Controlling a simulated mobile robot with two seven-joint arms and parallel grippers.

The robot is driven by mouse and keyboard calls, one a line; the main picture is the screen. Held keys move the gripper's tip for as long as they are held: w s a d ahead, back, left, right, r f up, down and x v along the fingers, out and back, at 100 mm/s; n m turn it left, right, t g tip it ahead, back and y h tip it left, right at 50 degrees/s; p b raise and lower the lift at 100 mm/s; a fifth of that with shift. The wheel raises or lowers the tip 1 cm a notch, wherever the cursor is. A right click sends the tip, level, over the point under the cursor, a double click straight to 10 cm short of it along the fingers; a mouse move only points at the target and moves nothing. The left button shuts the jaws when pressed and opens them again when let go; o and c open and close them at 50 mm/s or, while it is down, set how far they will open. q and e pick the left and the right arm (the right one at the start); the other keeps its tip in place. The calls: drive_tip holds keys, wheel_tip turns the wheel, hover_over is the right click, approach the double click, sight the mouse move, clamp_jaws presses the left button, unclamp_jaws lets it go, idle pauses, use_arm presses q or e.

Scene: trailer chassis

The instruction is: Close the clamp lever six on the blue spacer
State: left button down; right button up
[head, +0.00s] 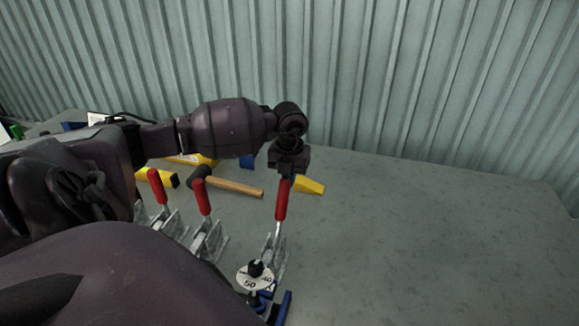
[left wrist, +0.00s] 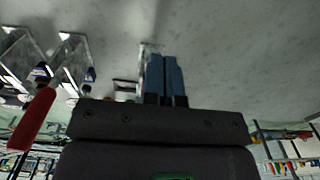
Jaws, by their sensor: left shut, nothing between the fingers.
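Three clamps with red lever handles stand on the table in the head view: a right one (head: 282,203), a middle one (head: 202,198) and a left one (head: 158,187). All three handles point up. I see no number that marks lever six. A blue part (head: 283,308), possibly the blue spacer, shows partly below the right clamp. My left gripper (head: 289,167) is at the top of the right handle; I cannot tell whether they touch. In the left wrist view its blue fingers (left wrist: 165,78) are together and empty, with a red handle (left wrist: 35,120) to the left. My right gripper is out of view.
A round white dial (head: 254,277) with a black knob is by the right clamp. A hammer (head: 235,187) and yellow pieces (head: 309,185) lie behind the clamps. A corrugated wall (head: 430,80) closes the back. The table (head: 430,240) is clear to the right.

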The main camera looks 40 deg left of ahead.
sight(283, 186)
use_arm(q)
drive_tip(key=shift+s+d+r+p, duration=0.35)
drive_tip(key=shift+s+r+p, duration=0.15)
drive_tip(key=shift+s+p, duration=0.15)
drive_tip(key=shift+s+d+r, duration=0.2)
drive_tip(key=shift+s, duration=0.15)
drive_tip(key=shift+s+d+r+p, duration=0.2)
drive_tip(key=shift+s+d+p, duration=0.1)
drive_tip(key=shift+s+p, duration=0.2)
drive_tip(key=shift+s+d+r+p, duration=0.2)
drive_tip(key=shift+s+d+p, duration=0.05)
drive_tip(key=shift+s+p, duration=0.25)
drive_tip(key=shift+s+d, duration=0.1)
drive_tip(key=shift+s, duration=0.2)
